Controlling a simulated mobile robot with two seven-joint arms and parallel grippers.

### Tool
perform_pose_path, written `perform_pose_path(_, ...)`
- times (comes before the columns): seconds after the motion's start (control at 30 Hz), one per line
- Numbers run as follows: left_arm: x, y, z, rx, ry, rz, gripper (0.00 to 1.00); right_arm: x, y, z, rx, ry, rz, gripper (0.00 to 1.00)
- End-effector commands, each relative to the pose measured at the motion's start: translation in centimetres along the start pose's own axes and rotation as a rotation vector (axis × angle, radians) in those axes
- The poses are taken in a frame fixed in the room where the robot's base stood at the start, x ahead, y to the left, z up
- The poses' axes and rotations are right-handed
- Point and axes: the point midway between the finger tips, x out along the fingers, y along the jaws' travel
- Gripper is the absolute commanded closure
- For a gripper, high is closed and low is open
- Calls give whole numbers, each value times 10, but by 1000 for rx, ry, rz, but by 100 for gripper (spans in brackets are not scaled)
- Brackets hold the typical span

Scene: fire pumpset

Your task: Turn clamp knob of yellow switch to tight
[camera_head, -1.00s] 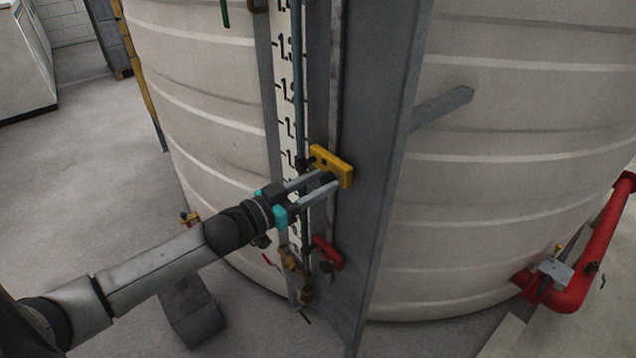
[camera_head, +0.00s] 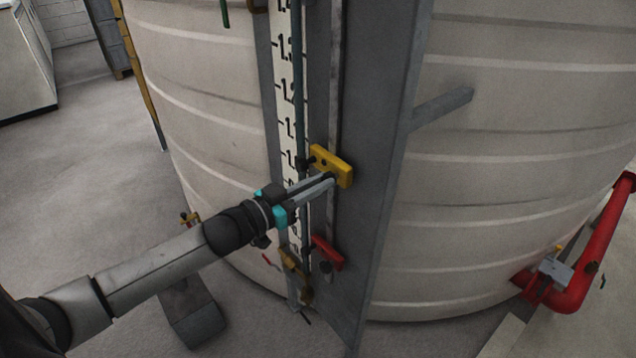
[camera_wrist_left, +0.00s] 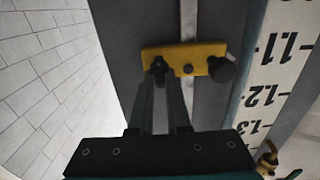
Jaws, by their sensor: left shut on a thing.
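The yellow switch (camera_head: 333,167) is mounted on the grey steel column beside the level scale. In the left wrist view the yellow switch (camera_wrist_left: 205,54) shows a large dark round knob at its right end, a small dark button in the middle and a dark clamp knob (camera_wrist_left: 159,68) near its left end. My left gripper (camera_head: 326,181) reaches in from the left. Its fingers (camera_wrist_left: 160,76) are close together and shut on the clamp knob, which they partly hide. My right gripper is in neither view.
A red switch (camera_head: 327,253) sits lower on the same grey column (camera_head: 385,150). The white scale (camera_head: 289,100) and a thin vertical tube run beside it. The large ribbed tank (camera_head: 520,150) stands behind. A red pipe (camera_head: 600,240) is at the right.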

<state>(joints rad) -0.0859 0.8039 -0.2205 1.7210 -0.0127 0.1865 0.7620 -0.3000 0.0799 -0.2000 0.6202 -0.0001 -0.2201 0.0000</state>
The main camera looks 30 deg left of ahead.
Motion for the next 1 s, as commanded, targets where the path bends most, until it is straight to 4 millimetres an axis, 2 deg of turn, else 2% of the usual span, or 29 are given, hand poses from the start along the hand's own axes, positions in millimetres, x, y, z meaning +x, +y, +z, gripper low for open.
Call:
perform_pose_path(0.37, 0, 0, -1, 100, 0, 0, 100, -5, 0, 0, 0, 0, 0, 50)
perform_pose_path(1.0, 0, 3, 0, 671, 1, 0, 100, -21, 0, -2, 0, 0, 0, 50)
